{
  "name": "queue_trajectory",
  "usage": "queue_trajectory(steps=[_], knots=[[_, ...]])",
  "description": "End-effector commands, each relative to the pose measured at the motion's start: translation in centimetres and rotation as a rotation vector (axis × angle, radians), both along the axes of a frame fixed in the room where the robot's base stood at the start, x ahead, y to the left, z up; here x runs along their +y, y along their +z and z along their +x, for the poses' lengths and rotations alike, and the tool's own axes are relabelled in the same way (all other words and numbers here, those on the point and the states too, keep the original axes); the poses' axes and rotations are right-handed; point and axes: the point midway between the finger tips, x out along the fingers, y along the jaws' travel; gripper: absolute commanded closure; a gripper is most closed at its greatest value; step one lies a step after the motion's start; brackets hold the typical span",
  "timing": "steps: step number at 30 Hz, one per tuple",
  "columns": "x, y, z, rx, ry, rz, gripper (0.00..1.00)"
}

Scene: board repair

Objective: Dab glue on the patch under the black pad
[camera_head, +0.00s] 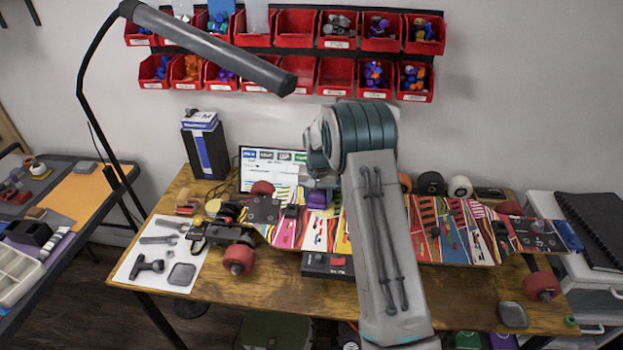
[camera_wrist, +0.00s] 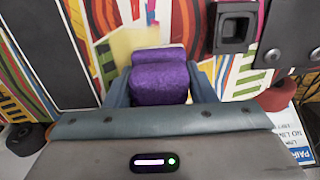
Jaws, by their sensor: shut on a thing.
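My gripper (camera_wrist: 160,76) is shut on a purple, fuzzy-looking block (camera_wrist: 160,84), which fills the space between the fingers in the wrist view. The block also shows left of my arm in the head view (camera_head: 317,198). It is over the brightly patterned board (camera_head: 465,230); whether it touches is unclear. A cream, bare-looking area (camera_wrist: 125,43) lies just beyond the block. A flat black panel (camera_wrist: 38,45) is at the left of the wrist view, and a small square black part (camera_wrist: 235,28) is at the upper right. I cannot tell which is the pad. No glue is distinguishable.
The board lies across the wooden table (camera_head: 215,288), with red wheels (camera_head: 239,259) at its left end. A white mat (camera_head: 132,268) with grey tools is at left. A black box (camera_head: 326,265) sits in front of the board. Red bins (camera_head: 295,28) line the wall.

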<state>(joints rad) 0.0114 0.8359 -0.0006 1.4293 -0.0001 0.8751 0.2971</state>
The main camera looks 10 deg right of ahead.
Motion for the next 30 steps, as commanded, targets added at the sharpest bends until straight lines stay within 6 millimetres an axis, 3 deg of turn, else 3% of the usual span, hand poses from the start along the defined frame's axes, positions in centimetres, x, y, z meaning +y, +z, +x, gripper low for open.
queue_trajectory(steps=[3, 7, 24, 30], knots=[[0.8, -0.1, 0.1, 0.000, -0.003, 0.001, 0.71], [0.7, 2.5, 0.1, -0.004, -0.005, 0.001, 0.71], [0.6, 7.3, 0.0, 0.000, -0.006, 0.000, 0.71], [0.6, 8.1, 0.0, 0.000, -0.006, 0.000, 0.71]])
